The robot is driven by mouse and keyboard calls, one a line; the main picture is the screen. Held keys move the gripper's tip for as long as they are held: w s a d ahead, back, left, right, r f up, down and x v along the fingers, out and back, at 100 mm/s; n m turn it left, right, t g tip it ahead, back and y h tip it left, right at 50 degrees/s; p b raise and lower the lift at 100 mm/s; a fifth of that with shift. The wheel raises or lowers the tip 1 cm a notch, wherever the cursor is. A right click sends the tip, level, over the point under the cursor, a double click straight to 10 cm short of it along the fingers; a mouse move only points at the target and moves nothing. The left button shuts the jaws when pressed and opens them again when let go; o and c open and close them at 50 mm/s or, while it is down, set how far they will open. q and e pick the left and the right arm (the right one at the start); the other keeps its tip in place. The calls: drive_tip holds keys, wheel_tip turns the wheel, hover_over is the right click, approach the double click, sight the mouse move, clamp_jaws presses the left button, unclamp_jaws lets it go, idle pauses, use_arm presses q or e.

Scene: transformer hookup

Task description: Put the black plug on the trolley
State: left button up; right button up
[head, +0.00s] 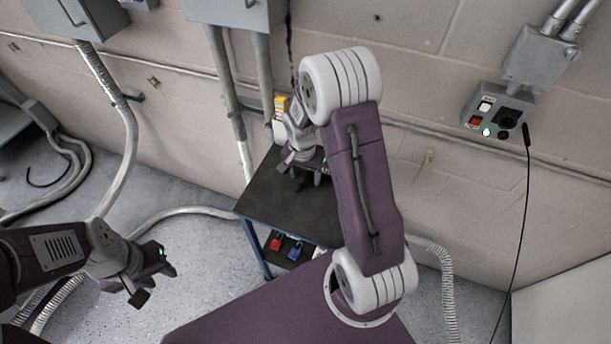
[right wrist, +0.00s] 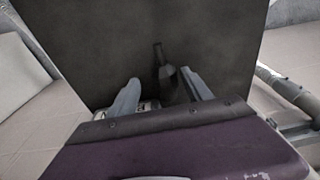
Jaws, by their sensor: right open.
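The trolley (head: 262,205) stands against the wall with a bare dark top. My right gripper (head: 302,180) is low over the trolley's top, its jaws partly hidden in the head view. In the right wrist view my right gripper (right wrist: 160,95) is open. The black plug (right wrist: 168,74) is a dark, narrow-tipped shape between its fingers, against the dark trolley top (right wrist: 115,40); the fingers appear apart from it. Whether it rests on the top is hard to tell. My left gripper (head: 152,281) is open and empty above the floor at the left.
A red padlock (head: 275,244) and a blue padlock (head: 295,251) are on the lower shelf. Conduits run along the wall.

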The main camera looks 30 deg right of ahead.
sight(304, 183)
wheel_tip(304, 183, up, 11)
drive_tip(key=s+a, duration=0.1)
drive_tip(key=s+a+f+n, duration=0.1)
drive_tip(key=s+a+n, duration=0.2)
drive_tip(key=s, duration=0.3)
drive_tip(key=s+a+f+n+y, duration=0.1)
drive_tip(key=s+a+f+n, duration=0.1)
drive_tip(key=s+n, duration=0.4)
drive_tip(key=shift+a+n+p, duration=0.3)
drive_tip(key=shift+a+p, duration=0.1)
drive_tip(key=shift+a, duration=0.5)
